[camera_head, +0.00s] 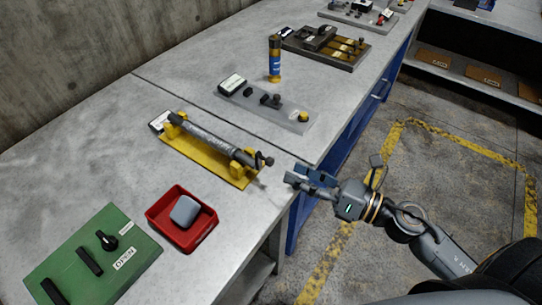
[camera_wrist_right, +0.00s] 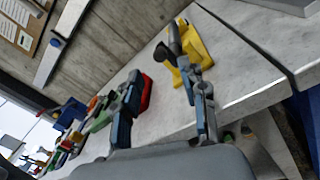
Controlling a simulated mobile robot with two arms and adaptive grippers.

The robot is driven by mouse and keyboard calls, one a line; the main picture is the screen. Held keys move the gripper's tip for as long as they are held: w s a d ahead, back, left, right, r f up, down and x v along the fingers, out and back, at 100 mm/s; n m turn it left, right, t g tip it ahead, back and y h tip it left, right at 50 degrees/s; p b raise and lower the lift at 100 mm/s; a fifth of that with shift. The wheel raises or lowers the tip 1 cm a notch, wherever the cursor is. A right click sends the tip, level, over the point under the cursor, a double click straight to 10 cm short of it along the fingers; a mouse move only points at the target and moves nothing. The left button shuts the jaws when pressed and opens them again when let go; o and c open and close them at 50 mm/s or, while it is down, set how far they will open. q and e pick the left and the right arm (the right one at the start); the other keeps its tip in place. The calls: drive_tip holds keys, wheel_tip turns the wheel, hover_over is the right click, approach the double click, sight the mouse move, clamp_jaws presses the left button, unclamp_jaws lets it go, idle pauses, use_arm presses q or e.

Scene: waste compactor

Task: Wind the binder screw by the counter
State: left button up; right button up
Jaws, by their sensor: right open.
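The binder screw (camera_head: 212,140) appears to be the long grey rod lying in two yellow brackets on a yellow base plate (camera_head: 200,156) on the bench. A small dark knob or crank end (camera_head: 268,161) sticks out at its right end. A small white-faced box (camera_head: 159,122), possibly the counter, sits at its far left end; its reading is too small to tell. My right gripper (camera_head: 296,176) is open and empty, just right of the rod's end and apart from it, by the bench edge. In the right wrist view, the yellow bracket (camera_wrist_right: 192,48) and rod end show beyond the fingers (camera_wrist_right: 165,78). My left gripper is not in view.
A red tray (camera_head: 160,222) with a grey block and a green panel (camera_head: 60,270) marked OPEN lie at the near left. A grey fixture plate (camera_head: 290,118) and a blue-yellow cylinder (camera_head: 274,58) stand behind. The floor (camera_head: 400,170) right of the bench is clear.

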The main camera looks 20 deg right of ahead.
sight(271, 165)
drive_tip(key=p+x, duration=0.2)
drive_tip(key=x, duration=0.4)
drive_tip(key=shift+w+a+r+p, duration=0.1)
drive_tip(key=shift+w+a+p, duration=0.05)
drive_tip(key=shift+w+p, duration=0.15)
drive_tip(key=shift+w+a, duration=0.3)
drive_tip(key=shift+a, duration=0.05)
drive_tip(key=shift+s, duration=0.1)
clamp_jaws()
